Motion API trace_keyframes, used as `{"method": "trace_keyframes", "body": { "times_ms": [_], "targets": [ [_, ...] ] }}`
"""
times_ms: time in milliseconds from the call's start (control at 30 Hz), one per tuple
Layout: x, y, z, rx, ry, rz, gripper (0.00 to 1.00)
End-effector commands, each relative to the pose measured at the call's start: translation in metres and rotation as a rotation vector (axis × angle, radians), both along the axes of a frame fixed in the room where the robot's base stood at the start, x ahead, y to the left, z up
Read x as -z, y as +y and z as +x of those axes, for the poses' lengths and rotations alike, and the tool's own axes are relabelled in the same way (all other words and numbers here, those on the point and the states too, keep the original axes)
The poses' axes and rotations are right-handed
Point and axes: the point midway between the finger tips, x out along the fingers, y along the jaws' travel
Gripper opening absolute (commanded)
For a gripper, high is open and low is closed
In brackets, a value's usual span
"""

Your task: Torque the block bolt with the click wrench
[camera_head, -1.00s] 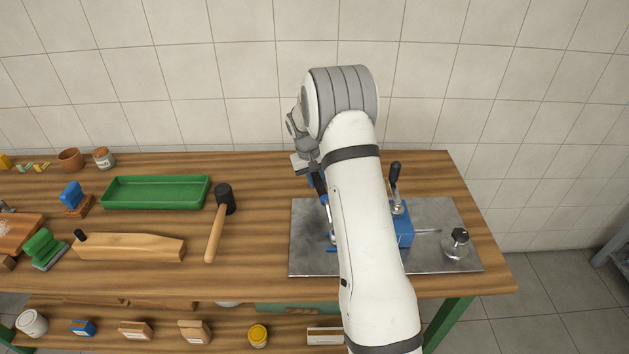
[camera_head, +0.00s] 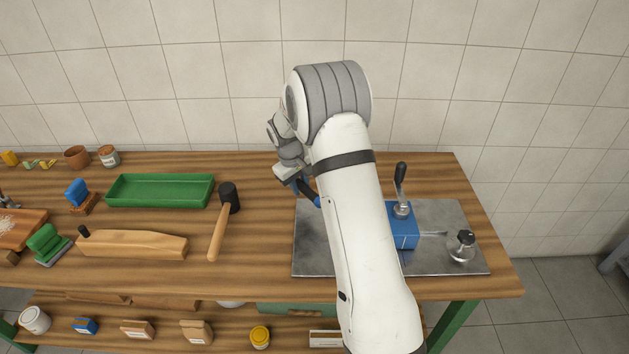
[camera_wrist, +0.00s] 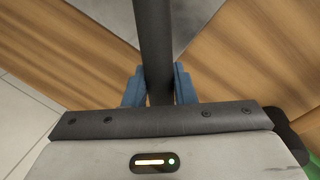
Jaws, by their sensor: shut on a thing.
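In the wrist view the two blue fingers of my gripper (camera_wrist: 160,90) are shut on a dark straight bar, which looks like the handle of the click wrench (camera_wrist: 155,40). The bar runs up out of the picture, so its head is out of sight. A blue block (camera_head: 404,238) with a dark-handled lever (camera_head: 400,182) sits on the plate, partly behind my arm. I cannot make out the block bolt.
A mallet (camera_head: 222,220), a green tray (camera_head: 160,190) and a wooden plane-like block (camera_head: 135,244) lie to the left. The tiled wall is close behind. Bare wood lies between mallet and plate.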

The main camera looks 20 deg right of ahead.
Motion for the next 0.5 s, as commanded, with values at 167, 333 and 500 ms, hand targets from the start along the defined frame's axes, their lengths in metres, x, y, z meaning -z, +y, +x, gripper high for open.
{"method": "trace_keyframes", "body": {
  "times_ms": [167, 333, 500],
  "targets": [
    [-0.001, 0.033, -0.017, -0.198, -0.002, 0.0, 0.0],
    [-0.001, 0.06, -0.038, -0.383, 0.0, 0.0, 0.0],
    [-0.001, 0.082, -0.064, -0.57, 0.0, 0.0, 0.0]
  ]
}}
